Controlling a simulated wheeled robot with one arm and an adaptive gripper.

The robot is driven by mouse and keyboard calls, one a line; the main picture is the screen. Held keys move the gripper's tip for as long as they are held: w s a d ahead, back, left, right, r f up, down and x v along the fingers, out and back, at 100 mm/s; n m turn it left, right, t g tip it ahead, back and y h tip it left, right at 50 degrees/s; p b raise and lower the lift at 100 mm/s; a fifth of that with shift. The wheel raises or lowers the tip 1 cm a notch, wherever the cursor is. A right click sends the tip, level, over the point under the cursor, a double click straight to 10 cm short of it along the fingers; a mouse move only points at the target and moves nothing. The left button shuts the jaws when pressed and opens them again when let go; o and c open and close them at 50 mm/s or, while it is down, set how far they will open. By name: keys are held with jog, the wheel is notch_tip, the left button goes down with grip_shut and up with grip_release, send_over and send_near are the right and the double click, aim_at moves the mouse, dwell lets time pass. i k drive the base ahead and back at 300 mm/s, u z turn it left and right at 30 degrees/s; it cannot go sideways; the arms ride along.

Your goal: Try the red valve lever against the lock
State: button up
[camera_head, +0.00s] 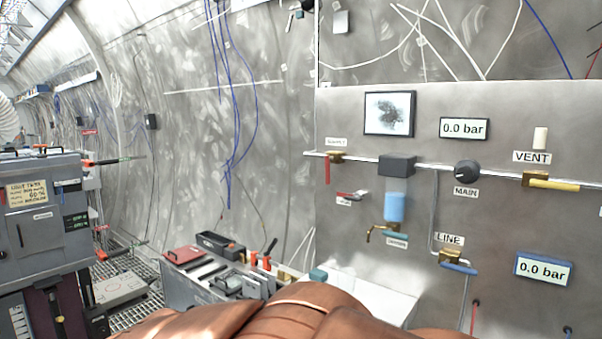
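The red valve lever (327,171) hangs straight down from a small brass valve (336,157) at the left end of the panel's pipe. A white label, too small to read surely, sits just above it. A small red and grey piece (351,195) is on the panel to its lower right, with a small tag under it; I cannot tell if this is the lock. No lock is clearly visible on the lever. My gripper is not in view.
The panel also carries a black MAIN knob (466,171), a yellow VENT lever (553,184), a blue LINE lever (459,267) and a blue cylinder (394,206). Both displays read 0.0 bar. A tool-covered bench (215,283) stands low left of the panel. A grey cabinet (40,220) stands far left.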

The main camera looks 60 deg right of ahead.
aim_at(327, 158)
jog(key=z, duration=0.7)
jog(key=i, duration=0.95)
jog(key=z, duration=0.9)
